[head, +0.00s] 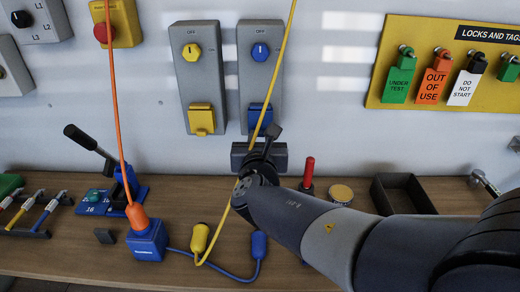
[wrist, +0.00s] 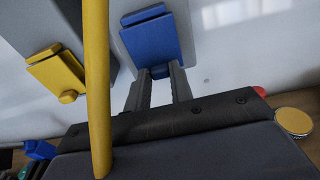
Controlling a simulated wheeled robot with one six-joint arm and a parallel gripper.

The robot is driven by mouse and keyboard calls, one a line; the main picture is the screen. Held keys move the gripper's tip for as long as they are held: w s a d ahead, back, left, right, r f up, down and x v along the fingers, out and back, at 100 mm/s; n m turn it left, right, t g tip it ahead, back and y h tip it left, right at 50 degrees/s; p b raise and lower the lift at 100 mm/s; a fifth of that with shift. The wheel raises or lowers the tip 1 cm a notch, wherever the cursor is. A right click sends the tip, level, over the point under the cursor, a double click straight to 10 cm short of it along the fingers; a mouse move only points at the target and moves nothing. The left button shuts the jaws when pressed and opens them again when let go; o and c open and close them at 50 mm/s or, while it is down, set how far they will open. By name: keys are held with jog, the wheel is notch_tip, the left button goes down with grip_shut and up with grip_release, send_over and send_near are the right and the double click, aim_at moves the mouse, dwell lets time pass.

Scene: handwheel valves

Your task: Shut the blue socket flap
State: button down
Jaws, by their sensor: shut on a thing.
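The blue socket flap (head: 258,114) is at the bottom of the right grey switch box (head: 259,80), below a blue knob (head: 260,50). In the wrist view the flap (wrist: 150,40) is near the top middle, with a small blue tab at its lower edge. My gripper (wrist: 160,72) has one finger on each side of this tab and is shut on it. In the head view my gripper (head: 262,140) is just below the flap, and its dark body partly hides that area. I cannot tell the flap's exact angle.
A yellow cable (head: 276,75) runs down past the blue flap and crosses close in front of the wrist view (wrist: 97,90). The left box has a yellow flap (head: 201,119). Below, the wooden bench (head: 80,255) holds a blue socket block (head: 147,241) and a red-handled tool (head: 308,172).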

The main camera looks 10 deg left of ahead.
jog(key=c, duration=1.2)
grip_release()
jog(key=shift+c, duration=0.2)
jog(key=shift+s, duration=0.1)
jog(key=v, duration=1)
jog(key=shift+s, duration=0.25)
jog(key=shift+r, duration=0.1)
jog(key=x, duration=1)
jog(key=shift+w, duration=0.35)
jog(key=shift+w+r+p, duration=0.1)
jog(key=shift+r+p, duration=0.05)
jog(key=shift+p, duration=0.55)
jog(key=shift+s+r+g+p, duration=0.15)
jog(key=shift+s+g+p, duration=0.15)
jog(key=shift+p, duration=1.05)
jog(key=shift+f+g, duration=0.25)
jog(key=shift+g, duration=0.05)
